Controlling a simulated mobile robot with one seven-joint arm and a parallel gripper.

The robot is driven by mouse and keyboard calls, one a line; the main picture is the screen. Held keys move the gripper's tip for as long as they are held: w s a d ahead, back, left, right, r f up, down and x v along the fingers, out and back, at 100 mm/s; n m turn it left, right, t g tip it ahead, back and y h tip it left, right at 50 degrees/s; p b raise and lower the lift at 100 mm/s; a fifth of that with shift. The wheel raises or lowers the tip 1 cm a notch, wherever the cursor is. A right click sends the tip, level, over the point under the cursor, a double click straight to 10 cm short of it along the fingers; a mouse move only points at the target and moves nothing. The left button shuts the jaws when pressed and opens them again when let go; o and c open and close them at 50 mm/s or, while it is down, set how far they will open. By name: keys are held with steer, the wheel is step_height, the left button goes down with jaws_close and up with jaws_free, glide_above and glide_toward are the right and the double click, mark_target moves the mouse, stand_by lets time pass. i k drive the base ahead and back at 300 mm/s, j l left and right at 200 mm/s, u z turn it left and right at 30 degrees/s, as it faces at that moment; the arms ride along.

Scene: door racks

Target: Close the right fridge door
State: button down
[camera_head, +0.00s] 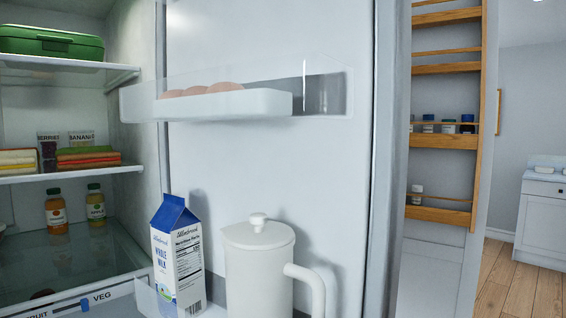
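The right fridge door (300,165) stands open, and its white inner side fills the middle of the view. An upper door rack (210,105) holds several brown eggs (205,89). A lower door rack (150,298) holds a blue and white milk carton (177,255) and a white lidded pitcher (258,265), both upright. The open fridge interior (130,195) shows to the left of the door. My gripper is not in view, and the door's outer side and handle are hidden.
Fridge shelves at left hold a green box (50,43), two juice bottles (56,212) and packets. Right of the door is a wooden rack (445,141) with small jars. Farther right are open wood floor (520,287) and a white cabinet (542,222).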

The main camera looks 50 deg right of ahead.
mark_target(334, 171)
steer(key=l+u, duration=0.15)
steer(key=l, duration=0.25)
steer(key=k+l+u, duration=0.1)
steer(key=l, duration=0.3)
steer(key=l+u, duration=0.15)
steer(key=l, duration=0.25)
steer(key=k+l+u, duration=0.15)
steer(key=l, duration=0.2)
steer(key=k+l+u, duration=0.1)
steer(key=l, duration=0.3)
steer(key=k+l, duration=0.15)
steer(key=l, duration=0.25)
steer(key=k+l+u, duration=0.15)
steer(key=l, duration=0.25)
steer(key=k+l, duration=0.1)
steer(key=l, duration=0.3)
steer(key=k+l+u, duration=0.2)
steer(key=k+u, duration=0.15)
steer(key=k+l+u, duration=0.1)
steer(key=k+u, duration=0.3)
steer(key=i, duration=0.5)
